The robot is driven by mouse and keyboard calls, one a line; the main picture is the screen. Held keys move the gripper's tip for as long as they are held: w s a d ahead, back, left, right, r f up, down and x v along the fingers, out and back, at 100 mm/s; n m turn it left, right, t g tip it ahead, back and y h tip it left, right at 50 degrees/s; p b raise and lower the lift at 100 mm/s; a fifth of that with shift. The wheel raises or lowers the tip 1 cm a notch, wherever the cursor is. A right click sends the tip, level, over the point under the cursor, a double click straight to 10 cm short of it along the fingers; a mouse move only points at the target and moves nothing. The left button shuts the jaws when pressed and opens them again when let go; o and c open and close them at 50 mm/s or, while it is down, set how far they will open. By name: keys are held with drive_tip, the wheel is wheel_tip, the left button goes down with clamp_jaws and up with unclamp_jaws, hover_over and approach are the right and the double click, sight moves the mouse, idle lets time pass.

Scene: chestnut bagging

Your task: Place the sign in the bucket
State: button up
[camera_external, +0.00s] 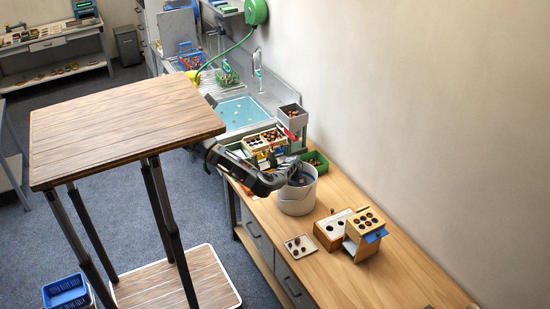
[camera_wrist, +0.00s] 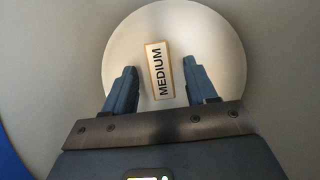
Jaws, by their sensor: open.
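The bucket (camera_external: 297,200) is a light grey-white pail on the wooden worktop, beside the sink. In the wrist view its inner wall (camera_wrist: 65,70) surrounds my gripper. The sign (camera_wrist: 158,71) is a small pale block with a wooden edge, reading "MEDIUM". It lies on the round white bottom of the bucket. My gripper (camera_wrist: 163,88) points down into the bucket, with its fingers apart on either side of the sign and visible gaps to it. In the external view my gripper (camera_external: 296,179) is at the bucket's mouth, its fingertips hidden by the bucket wall.
A wooden box with holes (camera_external: 366,226), another wooden block (camera_external: 333,229) and a small tray (camera_external: 300,246) stand right of the bucket. A green bin (camera_external: 315,163) and a wooden crate (camera_external: 265,140) stand close behind. The worktop's front right is clear.

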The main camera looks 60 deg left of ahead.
drive_tip(key=v, duration=0.5)
drive_tip(key=shift+r, duration=0.1)
drive_tip(key=shift+r, duration=0.1)
idle(0.3)
